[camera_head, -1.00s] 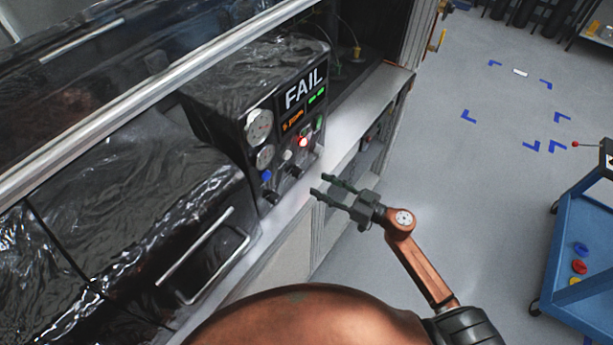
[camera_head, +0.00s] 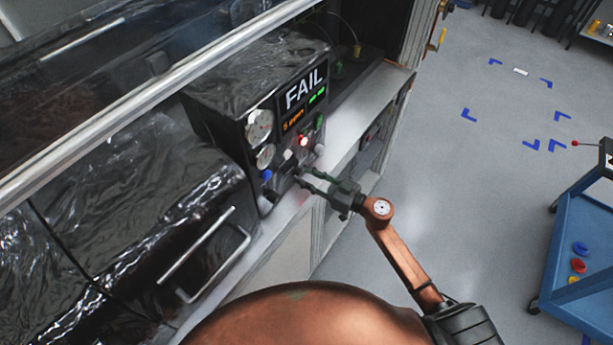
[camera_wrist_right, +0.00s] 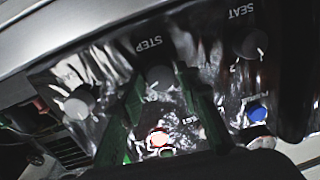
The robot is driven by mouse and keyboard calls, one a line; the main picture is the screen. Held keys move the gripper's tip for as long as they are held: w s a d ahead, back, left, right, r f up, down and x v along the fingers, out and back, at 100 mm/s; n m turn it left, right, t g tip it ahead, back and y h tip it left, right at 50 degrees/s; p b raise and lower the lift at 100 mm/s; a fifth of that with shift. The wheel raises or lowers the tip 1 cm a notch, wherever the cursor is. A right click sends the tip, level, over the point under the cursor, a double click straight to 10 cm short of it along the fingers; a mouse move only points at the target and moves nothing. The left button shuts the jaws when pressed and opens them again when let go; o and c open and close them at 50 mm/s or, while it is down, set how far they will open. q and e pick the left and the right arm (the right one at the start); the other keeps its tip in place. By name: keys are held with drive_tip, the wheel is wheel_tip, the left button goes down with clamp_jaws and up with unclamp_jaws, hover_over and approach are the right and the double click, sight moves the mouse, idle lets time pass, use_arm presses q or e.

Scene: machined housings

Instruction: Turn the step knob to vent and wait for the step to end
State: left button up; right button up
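A dark panel box (camera_head: 272,125) in the head view carries a FAIL display (camera_head: 304,88), with orange and green text below it, gauges and several knobs. The step knob (camera_wrist_right: 157,78) is a grey round knob beside the word STEP, which appears upside down in the right wrist view. My right gripper (camera_head: 302,177) is at the panel's lower front with its green fingers apart. In the wrist view the fingers reach to either side of the step knob; contact cannot be told. In the head view the fingertips largely hide it. My left gripper is out of view.
The SEAT knob (camera_wrist_right: 250,45), a blue button (camera_wrist_right: 257,112), a lit red button (camera_wrist_right: 158,138) and another grey knob (camera_wrist_right: 78,105) are close by. A blue cart (camera_head: 575,250) stands at right; the floor between is clear.

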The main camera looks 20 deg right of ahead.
drive_tip(key=c, duration=0.8)
drive_tip(key=shift+o, duration=0.2)
